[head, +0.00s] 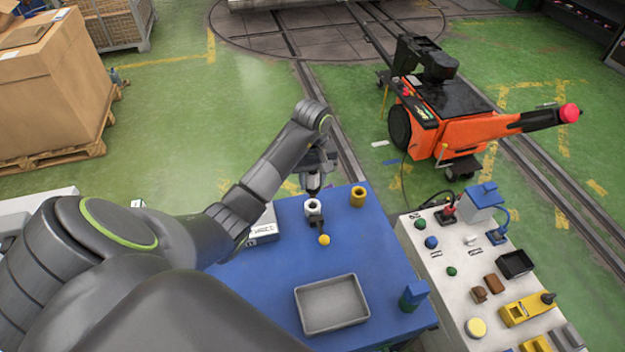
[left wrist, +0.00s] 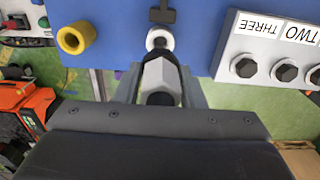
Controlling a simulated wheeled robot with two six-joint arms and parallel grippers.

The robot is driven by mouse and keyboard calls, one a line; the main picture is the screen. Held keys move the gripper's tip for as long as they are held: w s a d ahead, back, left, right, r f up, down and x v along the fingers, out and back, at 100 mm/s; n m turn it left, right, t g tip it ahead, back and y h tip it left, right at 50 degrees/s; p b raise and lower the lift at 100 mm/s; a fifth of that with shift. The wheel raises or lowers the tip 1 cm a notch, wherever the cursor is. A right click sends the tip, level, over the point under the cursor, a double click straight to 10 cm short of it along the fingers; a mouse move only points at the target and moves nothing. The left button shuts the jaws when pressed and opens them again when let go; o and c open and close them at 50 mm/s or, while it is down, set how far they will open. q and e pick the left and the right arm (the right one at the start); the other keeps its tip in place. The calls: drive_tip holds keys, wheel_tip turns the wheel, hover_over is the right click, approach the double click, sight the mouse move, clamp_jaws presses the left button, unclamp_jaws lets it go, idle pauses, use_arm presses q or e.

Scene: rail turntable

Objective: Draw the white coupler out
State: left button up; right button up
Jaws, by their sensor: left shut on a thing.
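My left gripper (head: 316,187) reaches over the blue table from the left. It is shut on the white coupler (left wrist: 159,72), a pale faceted body with a black end, between the fingers (left wrist: 160,90) in the left wrist view. A white ring (head: 312,205) with a dark opening stands on the table by the fingertips. In the left wrist view the coupler's black end overlaps the ring's (left wrist: 158,38) near edge; I cannot tell whether it is inside. A dark piece (left wrist: 161,14) lies against the ring's other side. My right gripper is not in view.
A yellow ring (head: 358,196) stands to the right of the white one. A yellow ball (head: 324,240) and a grey tray (head: 332,304) are on the blue table. A labelled box (left wrist: 268,50) with dark knobs stands close by. A cluttered pale panel (head: 457,262) is at right.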

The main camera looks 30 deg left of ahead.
use_arm(q)
drive_tip(key=shift+r, duration=0.3)
drive_tip(key=shift+r, duration=0.1)
drive_tip(key=shift+r+p, duration=0.8)
drive_tip(key=shift+r, duration=0.45)
wheel_tip(320, 180, up, 2)
drive_tip(key=shift+r+p, duration=0.2)
drive_tip(key=shift+p, duration=1.05)
drive_tip(key=shift+f, duration=0.1)
